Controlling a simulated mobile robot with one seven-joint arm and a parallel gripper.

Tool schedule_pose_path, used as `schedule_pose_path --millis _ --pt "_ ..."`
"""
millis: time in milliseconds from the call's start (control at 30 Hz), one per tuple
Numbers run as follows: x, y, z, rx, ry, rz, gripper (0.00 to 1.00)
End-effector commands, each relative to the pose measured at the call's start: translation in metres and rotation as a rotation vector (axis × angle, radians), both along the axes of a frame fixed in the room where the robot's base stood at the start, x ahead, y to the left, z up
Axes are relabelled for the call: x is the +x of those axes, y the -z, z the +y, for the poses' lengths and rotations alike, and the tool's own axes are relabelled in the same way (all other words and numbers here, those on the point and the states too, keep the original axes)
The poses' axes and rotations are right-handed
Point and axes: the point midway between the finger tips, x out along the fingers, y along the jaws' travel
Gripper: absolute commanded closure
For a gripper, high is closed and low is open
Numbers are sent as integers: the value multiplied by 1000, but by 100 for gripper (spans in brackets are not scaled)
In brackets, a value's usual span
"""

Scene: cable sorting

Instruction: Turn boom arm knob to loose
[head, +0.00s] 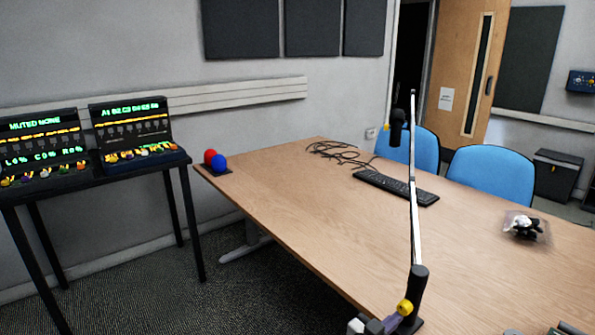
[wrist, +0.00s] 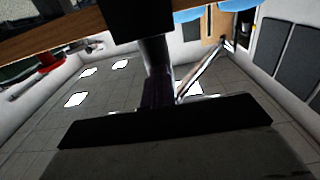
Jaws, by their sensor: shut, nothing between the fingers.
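The boom arm (head: 413,190) is a thin pale arm rising from a dark upright post (head: 418,285) near the table's front edge. Its yellow knob (head: 404,307) sits low on the left side of the post. My gripper (head: 390,322) is at the bottom edge of the head view, just below and left of the knob. Its fingers are shut with nothing between them; I cannot tell whether they touch the knob. In the wrist view the pale boom arm (wrist: 205,70) slants up to the right. The knob cannot be made out there.
A black microphone (head: 396,127) hangs from the boom. The wooden table (head: 290,210) holds a keyboard (head: 396,188), loose cable (head: 340,153), red and blue balls (head: 218,161) and a clear bag (head: 526,228). Blue chairs (head: 490,175) stand behind. The table's left-middle area is clear.

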Motion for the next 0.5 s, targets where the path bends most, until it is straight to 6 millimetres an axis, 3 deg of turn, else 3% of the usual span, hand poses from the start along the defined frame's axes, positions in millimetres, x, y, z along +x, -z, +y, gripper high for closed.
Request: schedule_pose_path --millis 500 --pt "-6 -2 -5 -3 3 -7 100"
